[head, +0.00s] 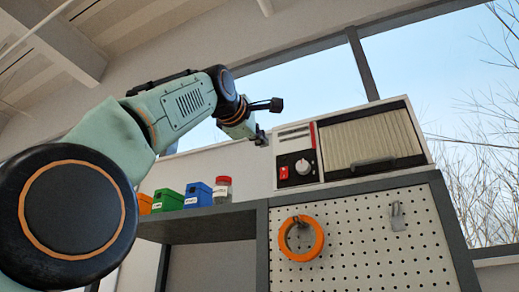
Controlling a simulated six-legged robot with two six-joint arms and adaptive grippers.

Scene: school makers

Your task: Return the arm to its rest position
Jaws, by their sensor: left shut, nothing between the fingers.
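My left arm comes in from the left, raised and bent, mint green with dark joints and orange rings. My left gripper (268,121) is at its far end, dark, in front of the wall and window, just left of the white machine's upper corner as seen here. The gripper is shut and holds nothing. My right arm and right gripper are not in view.
A white machine with a knob and ribbed front (368,143) stands on a grey-framed unit. An orange ring (317,238) hangs on its pegboard (370,255). Green (168,200) and blue (198,194) boxes and a red-lidded jar (222,188) stand on a shelf (215,224).

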